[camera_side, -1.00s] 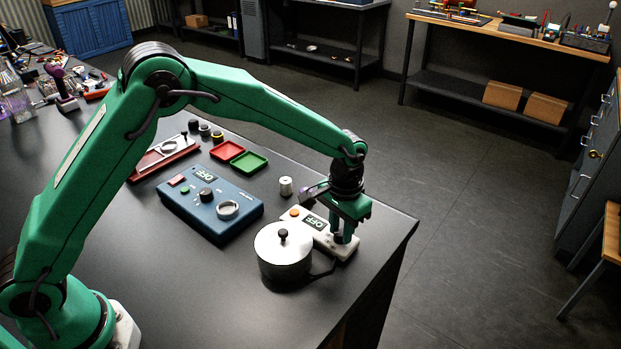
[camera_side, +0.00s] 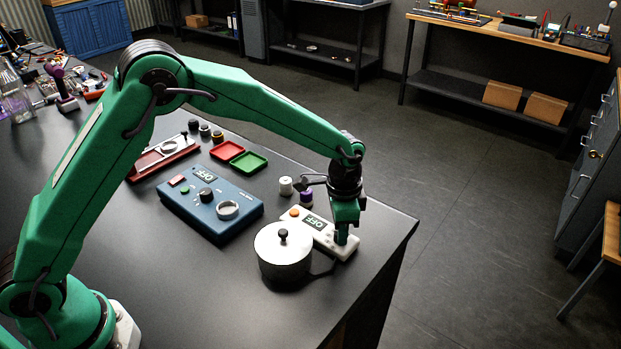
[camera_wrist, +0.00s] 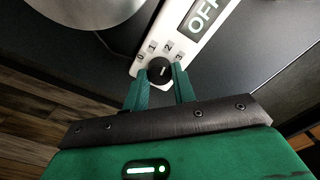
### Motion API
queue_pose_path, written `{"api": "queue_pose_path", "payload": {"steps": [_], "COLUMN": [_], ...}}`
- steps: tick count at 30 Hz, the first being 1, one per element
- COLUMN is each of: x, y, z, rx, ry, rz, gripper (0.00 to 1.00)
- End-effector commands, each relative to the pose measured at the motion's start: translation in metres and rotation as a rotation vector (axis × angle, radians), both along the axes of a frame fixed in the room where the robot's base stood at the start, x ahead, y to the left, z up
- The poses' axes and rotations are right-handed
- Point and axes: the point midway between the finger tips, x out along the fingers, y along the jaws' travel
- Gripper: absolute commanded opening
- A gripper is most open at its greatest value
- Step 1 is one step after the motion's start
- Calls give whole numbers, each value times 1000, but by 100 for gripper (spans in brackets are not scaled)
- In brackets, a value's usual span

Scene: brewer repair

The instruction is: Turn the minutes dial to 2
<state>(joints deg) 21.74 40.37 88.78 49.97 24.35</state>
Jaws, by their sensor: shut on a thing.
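The minutes dial (camera_wrist: 159,69) is a small black knob on a white timer unit (camera_wrist: 152,36), with the numbers 0, 1, 2 and 3 around it. A light mark shows on the knob, but I cannot read which number it points at. My gripper (camera_wrist: 160,80) is shut on the dial, one green finger on each side. In the side view my gripper (camera_side: 342,236) points straight down at the near right end of the white timer unit (camera_side: 312,237) and hides the dial. The timer's display reads OFF.
A lidded metal pot (camera_side: 284,255) stands close to the timer's left. A blue control box (camera_side: 208,206) and red and green trays (camera_side: 249,161) lie farther left. Small spools (camera_side: 286,186) stand behind the timer. The table edge is close on the right.

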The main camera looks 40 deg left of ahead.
Motion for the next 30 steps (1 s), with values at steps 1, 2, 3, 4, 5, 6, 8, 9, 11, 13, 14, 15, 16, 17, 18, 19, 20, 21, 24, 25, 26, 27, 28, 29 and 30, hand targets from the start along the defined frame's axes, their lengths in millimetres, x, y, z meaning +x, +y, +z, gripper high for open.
{"api": "queue_pose_path", "payload": {"steps": [1, 2, 3, 4, 5, 6, 8, 9, 11, 13, 14, 15, 16, 17, 18, 19, 20, 21, 24, 25, 26, 27, 28, 29, 30], "x": [0, 0, 0, 0, 0, 0, 0, 0, 0, 0, 0, 0, 0, 0, 0, 0, 0, 0, 0, 0, 0, 0, 0, 0, 0], "y": [-5, -5, -5, -5, -5, -5, -5, -5, -5, -4, -4, -3, -3, -3, -3, -2, -2, -2, -2, -2, -2, -2, -2, -2, -2], "z": [1, 1, 1, 1, 1, 1, 1, 1, 2, 1, 1, 1, 1, 1, 1, 1, 1, 1, 2, 3, 4, 7, 9, 11, 15], "rx": [-4, -4, -4, -4, -4, -4, -4, -4, -4, -2, -2, -2, -2, -1, -1, -1, -1, -1, -1, -1, -1, -1, -1, -1, -1], "ry": [-8, -8, -8, -8, -8, -8, -8, -8, -8, -6, -6, -5, -5, -4, -4, -3, -3, -3, -2, -3, -3, -3, -2, -3, -4], "rz": [-10, -10, -10, -10, -10, -10, -10, -9, -9, -8, -7, -7, -6, -6, -5, -5, -5, -4, -4, -4, -3, -3, -3, -3, -3], "gripper": [3, 3, 3, 3, 3, 3, 3, 3, 34, 48, 48, 48, 48, 48, 48, 48, 48, 48, 48, 48, 48, 48, 48, 48, 48]}}
